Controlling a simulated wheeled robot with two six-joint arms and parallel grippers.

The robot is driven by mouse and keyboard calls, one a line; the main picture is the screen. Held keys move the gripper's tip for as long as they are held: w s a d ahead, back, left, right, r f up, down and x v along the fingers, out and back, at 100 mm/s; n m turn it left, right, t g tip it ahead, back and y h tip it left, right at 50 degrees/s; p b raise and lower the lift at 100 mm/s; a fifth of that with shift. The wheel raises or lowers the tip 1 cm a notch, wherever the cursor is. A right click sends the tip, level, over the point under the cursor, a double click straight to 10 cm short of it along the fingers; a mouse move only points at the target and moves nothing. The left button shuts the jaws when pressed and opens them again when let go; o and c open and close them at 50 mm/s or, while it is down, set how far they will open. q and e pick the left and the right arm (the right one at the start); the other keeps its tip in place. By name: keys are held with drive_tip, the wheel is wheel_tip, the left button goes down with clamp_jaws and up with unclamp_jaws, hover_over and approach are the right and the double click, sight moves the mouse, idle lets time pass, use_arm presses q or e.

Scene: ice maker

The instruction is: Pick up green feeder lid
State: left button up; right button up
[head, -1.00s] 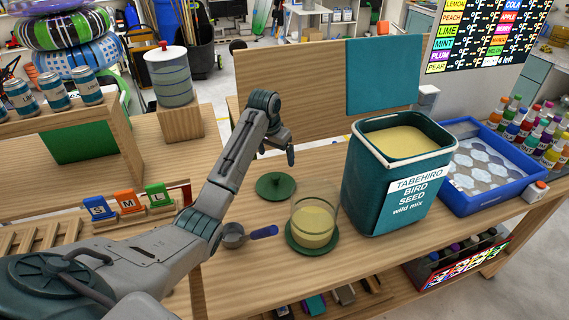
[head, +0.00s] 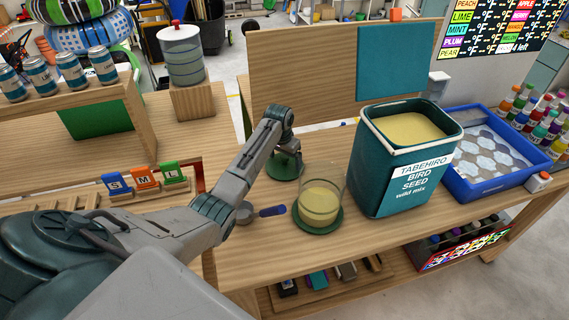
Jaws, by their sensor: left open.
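The green feeder lid (head: 286,172) lies on the wooden table, left of the bird seed bin. My left gripper (head: 288,154) points down over the lid, open, and partly hides it. I cannot tell whether the fingers touch the lid. The glass feeder jar (head: 320,200) with seed in it stands on a green base (head: 318,227) to the right and nearer to me. My right gripper is not in view.
A scoop with a blue handle (head: 272,210) lies just in front of the lid, close to my left forearm. The teal bird seed bin (head: 390,180) stands to the right, with a blue tray (head: 485,185) beyond it. A wooden panel (head: 305,75) rises behind.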

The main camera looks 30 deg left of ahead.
use_arm(q)
drive_tip(key=shift+w+f, duration=0.15)
drive_tip(key=shift+f, duration=0.1)
drive_tip(key=shift+r, duration=0.1)
drive_tip(key=c, duration=1.1)
drive_tip(key=shift+o, duration=0.2)
